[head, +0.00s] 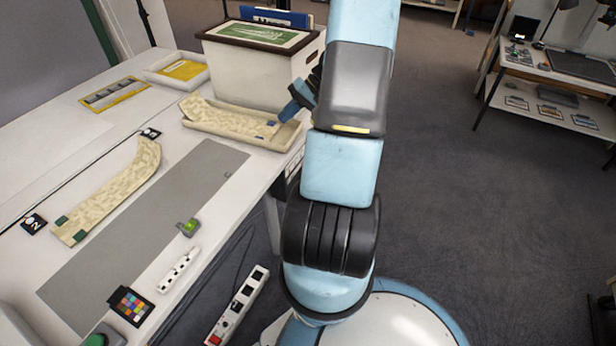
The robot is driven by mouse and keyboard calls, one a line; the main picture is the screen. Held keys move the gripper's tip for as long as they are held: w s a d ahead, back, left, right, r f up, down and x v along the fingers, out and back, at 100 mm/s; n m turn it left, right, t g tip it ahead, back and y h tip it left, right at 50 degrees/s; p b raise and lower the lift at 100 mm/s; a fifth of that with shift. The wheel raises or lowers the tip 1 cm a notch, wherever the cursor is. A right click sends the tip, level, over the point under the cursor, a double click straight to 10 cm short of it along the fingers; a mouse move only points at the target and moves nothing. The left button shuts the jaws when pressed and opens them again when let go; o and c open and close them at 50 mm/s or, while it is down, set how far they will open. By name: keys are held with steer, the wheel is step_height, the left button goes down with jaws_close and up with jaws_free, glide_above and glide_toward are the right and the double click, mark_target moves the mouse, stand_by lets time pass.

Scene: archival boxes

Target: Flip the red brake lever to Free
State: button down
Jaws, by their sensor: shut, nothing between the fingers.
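I cannot make out a red brake lever or a Free marking in the head view. My arm rises through the middle of the picture and hides what lies behind it. My gripper (297,101) shows only in part at the arm's left side, dark with blue finger parts. It is shut and empty, near the right end of a cream tray (240,137). I cannot tell whether it touches the tray.
A white table (225,209) fills the left, with a patterned strip (115,190), colour card (131,305) and white box (250,75). A power strip (238,305) with a red end lies below its edge. Open carpet (470,190) lies right, before another desk (550,70).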

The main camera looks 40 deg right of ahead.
steer(key=s+d+f+m+t+h, duration=0.1)
steer(key=s+d+f+m+t, duration=0.3)
steer(key=f, duration=0.5)
steer(key=s+d+f+m+t+h, duration=0.1)
steer(key=s+d+f+m+t, duration=0.15)
steer(key=d+f, duration=0.55)
steer(key=s+d+f+m+t+h, duration=0.1)
steer(key=s+d+f+m+t, duration=0.2)
steer(key=f, duration=0.8)
steer(key=shift+w+a+f+t, duration=0.55)
steer(key=shift+w+a+f, duration=0.85)
steer(key=shift+w, duration=3)
steer(key=shift+s+a, duration=0.95)
steer(key=shift+a, duration=1.7)
steer(key=s+d, duration=0.4)
steer(key=s, duration=0.1)
steer(key=shift+s+d+r+n, duration=0.3)
steer(key=shift+s+n, duration=0.05)
steer(key=shift+n, duration=0.1)
steer(key=shift+s, duration=0.1)
